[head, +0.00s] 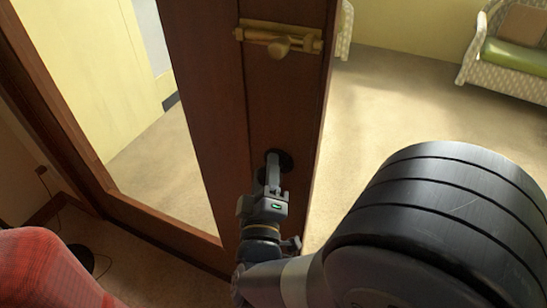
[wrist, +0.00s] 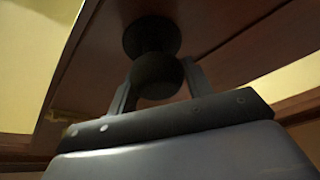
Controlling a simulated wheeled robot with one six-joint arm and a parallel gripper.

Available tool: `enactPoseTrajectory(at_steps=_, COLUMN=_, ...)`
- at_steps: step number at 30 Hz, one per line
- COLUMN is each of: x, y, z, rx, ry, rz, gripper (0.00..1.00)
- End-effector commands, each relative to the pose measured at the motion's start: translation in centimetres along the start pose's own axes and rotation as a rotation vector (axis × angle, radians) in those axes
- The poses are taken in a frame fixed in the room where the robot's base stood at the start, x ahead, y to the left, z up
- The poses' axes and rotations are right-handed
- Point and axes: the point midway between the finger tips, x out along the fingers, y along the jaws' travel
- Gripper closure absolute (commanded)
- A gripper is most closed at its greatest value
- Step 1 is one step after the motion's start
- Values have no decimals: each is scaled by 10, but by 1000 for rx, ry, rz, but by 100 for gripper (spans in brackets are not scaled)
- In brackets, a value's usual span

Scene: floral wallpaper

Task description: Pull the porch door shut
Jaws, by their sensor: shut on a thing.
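The porch door (head: 205,90) is a dark brown wooden door with a large glass pane, standing open at an angle. A dark round knob (head: 285,160) sits on its right stile; it shows larger in the wrist view (wrist: 158,75). My gripper (head: 272,178) is at the knob. In the wrist view its two fingers (wrist: 160,85) stand on either side of the knob, shut on it. A brass latch (head: 278,40) is mounted higher on the same stile. The fingertips are partly hidden in the head view.
A red padded seat (head: 50,270) is at the lower left, near the door's bottom. A white wicker chair with a green cushion (head: 515,55) stands at the far upper right. Beige carpet (head: 400,100) lies open beyond the door's edge.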

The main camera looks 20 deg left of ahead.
Motion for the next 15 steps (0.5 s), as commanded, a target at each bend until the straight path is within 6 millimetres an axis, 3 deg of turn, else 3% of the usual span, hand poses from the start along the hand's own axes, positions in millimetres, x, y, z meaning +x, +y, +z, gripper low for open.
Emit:
enactPoseTrajectory(at_steps=3, x=-10, y=-3, z=-2, rx=-4, ry=17, rz=-16, gripper=93)
enactPoseTrajectory(at_steps=11, x=-10, y=-2, z=-3, rx=-3, ry=18, rz=-16, gripper=93)
enactPoseTrajectory(at_steps=12, x=-10, y=-2, z=-3, rx=-2, ry=18, rz=-16, gripper=51)
enactPoseTrajectory(at_steps=15, x=-10, y=-2, z=-3, rx=-2, ry=17, rz=-14, gripper=43)
